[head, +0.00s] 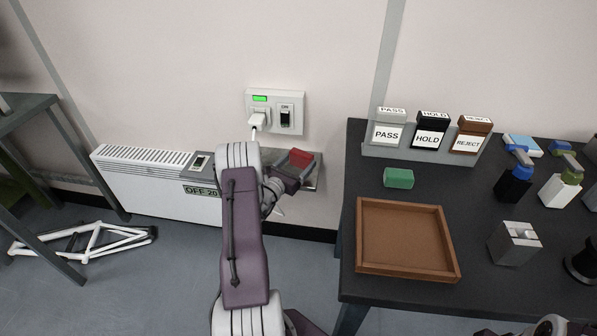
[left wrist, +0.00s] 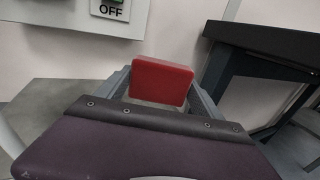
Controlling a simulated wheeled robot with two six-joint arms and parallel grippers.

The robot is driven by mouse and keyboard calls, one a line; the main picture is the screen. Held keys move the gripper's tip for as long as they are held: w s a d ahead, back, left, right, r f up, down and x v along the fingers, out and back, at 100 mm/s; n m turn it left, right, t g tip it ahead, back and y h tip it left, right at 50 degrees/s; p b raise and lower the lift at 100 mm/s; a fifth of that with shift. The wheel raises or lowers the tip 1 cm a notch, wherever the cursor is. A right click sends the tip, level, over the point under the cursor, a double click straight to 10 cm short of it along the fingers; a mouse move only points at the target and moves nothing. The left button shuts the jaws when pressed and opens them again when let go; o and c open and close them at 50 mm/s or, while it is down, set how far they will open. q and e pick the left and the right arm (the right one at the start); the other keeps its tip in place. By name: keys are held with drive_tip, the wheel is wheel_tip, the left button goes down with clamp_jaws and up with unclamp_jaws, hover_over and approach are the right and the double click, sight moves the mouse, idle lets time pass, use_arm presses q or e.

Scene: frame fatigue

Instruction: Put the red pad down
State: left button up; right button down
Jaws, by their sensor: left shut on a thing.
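The red pad (head: 301,157) is a small red block held in my left gripper (head: 292,170), in front of the wall and left of the dark table (head: 345,215). In the left wrist view the red pad (left wrist: 162,82) sits between the two grey fingers of my left gripper (left wrist: 160,92). It is off the table, and I see nothing touching its top. The pad's lower part is hidden by the gripper in the left wrist view. My right gripper's fingers are not visible.
On the table are a green pad (head: 398,178), a brown tray (head: 405,271), PASS, HOLD and REJECT blocks in a grey holder (head: 409,155), and a grey metal block (head: 514,243). A wall socket panel (head: 292,97) and heater (head: 145,180) are behind my left arm.

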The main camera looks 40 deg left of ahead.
use_arm(q)
wheel_tip(320, 180, down, 4)
drive_tip(key=shift+r+b, duration=0.2)
drive_tip(key=shift+b, duration=0.4)
drive_tip(key=shift+r, duration=0.1)
drive_tip(key=shift+f, duration=0.2)
drive_tip(key=o, duration=1.2)
drive_tip(key=shift+r, duration=0.1)
